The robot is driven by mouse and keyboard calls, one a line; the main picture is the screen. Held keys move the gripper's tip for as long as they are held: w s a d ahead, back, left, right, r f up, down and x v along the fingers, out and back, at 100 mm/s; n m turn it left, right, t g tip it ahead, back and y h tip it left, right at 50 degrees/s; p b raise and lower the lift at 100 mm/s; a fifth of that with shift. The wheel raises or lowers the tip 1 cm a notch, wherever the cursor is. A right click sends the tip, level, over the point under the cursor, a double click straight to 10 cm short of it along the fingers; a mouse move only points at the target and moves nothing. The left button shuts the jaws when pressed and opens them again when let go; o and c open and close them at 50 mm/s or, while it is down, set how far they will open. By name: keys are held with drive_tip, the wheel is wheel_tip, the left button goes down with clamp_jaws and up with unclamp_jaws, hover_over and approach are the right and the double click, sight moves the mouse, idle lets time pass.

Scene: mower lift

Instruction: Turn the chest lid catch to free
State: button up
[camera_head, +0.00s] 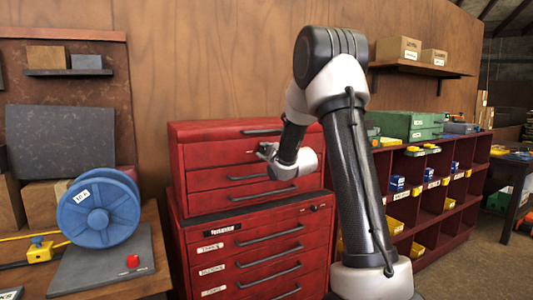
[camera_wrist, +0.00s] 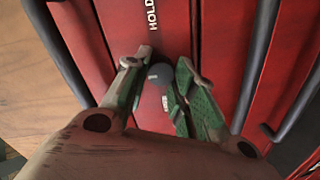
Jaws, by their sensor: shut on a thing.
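The red tool chest (camera_head: 190,155) stands upright on a red drawer cabinet against the wooden wall. My gripper (camera_head: 266,151) is at the front of the chest, right of its middle. In the wrist view my gripper's green fingers (camera_wrist: 166,68) are on either side of the small grey catch (camera_wrist: 160,76) and shut on it. A white label reading HOLD (camera_wrist: 152,14) is on the red face just beyond the catch. In the head view the catch is hidden by my gripper.
Drawer handles (camera_head: 262,132) stick out near my gripper. The drawer cabinet (camera_head: 262,250) is below. A bench with a blue reel (camera_head: 98,213) stands at the left. Red shelving (camera_head: 440,200) with small bins is at the right, behind my arm.

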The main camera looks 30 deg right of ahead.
idle(0.4)
drive_tip(key=o, duration=1)
drive_tip(key=shift+o, duration=0.2)
drive_tip(key=shift+s, duration=0.1)
drive_tip(key=s, duration=1.2)
drive_tip(key=shift+r, duration=0.35)
drive_tip(key=shift+w, duration=0.1)
drive_tip(key=shift+f, duration=0.1)
